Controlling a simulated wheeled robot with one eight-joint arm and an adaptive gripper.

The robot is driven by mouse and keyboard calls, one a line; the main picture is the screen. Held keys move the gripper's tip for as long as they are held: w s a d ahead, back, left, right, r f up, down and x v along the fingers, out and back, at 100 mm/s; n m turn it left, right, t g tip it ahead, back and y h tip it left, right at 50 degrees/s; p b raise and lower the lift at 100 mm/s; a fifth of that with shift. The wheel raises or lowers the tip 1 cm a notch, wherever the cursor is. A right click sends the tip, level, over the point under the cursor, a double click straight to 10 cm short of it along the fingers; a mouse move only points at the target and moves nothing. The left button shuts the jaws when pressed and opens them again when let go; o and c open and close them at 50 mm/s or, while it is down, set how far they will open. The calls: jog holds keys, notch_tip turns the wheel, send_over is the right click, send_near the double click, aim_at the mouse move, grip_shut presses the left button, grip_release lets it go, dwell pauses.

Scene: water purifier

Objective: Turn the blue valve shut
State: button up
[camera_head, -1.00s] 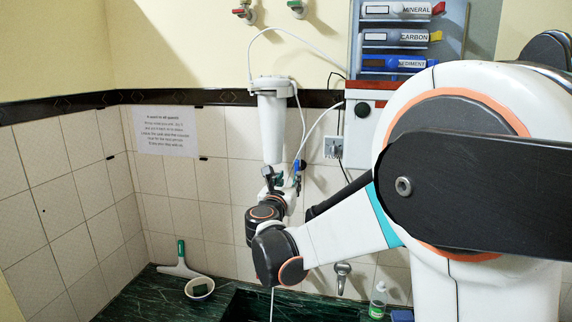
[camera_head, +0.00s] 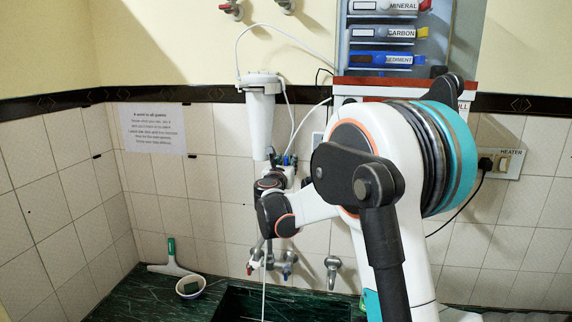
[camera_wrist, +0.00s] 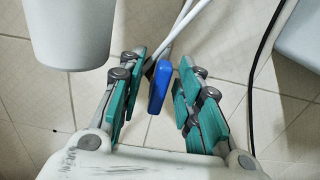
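The blue valve (camera_wrist: 159,87) shows in the wrist view as a long blue lever at the end of white tubes. It slants slightly and lies between my fingers, with a gap on each side. My gripper (camera_wrist: 160,75) is open, its teal finger pads to the left and right of the lever. In the head view my gripper (camera_head: 282,160) is small, beside the lower end of the white filter housing (camera_head: 260,122). A speck of blue shows there, but the valve is mostly hidden and too small to read.
The white housing fills the upper left of the wrist view, close to my left finger. A black cable (camera_wrist: 262,60) runs to the right. Below my arm are taps (camera_head: 288,262) over the dark green counter (camera_head: 140,297). Blue, yellow and red-ended cartridges (camera_head: 385,58) sit above right.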

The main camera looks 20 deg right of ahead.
grip_shut()
dwell(0.3)
jog(key=m+b, duration=0.1)
jog(key=m, duration=0.5)
jog(key=s+d+f+m+b, duration=0.1)
jog(key=m+b, duration=0.1)
jog(key=m, duration=0.4)
jog(key=f+m+b, duration=0.1)
jog(key=m+b, duration=0.1)
jog(key=m, duration=0.3)
jog(key=shift+s+d+f+m, duration=0.1)
jog(key=shift+s+d+m, duration=0.05)
jog(key=shift+d+m, duration=0.25)
dwell(0.5)
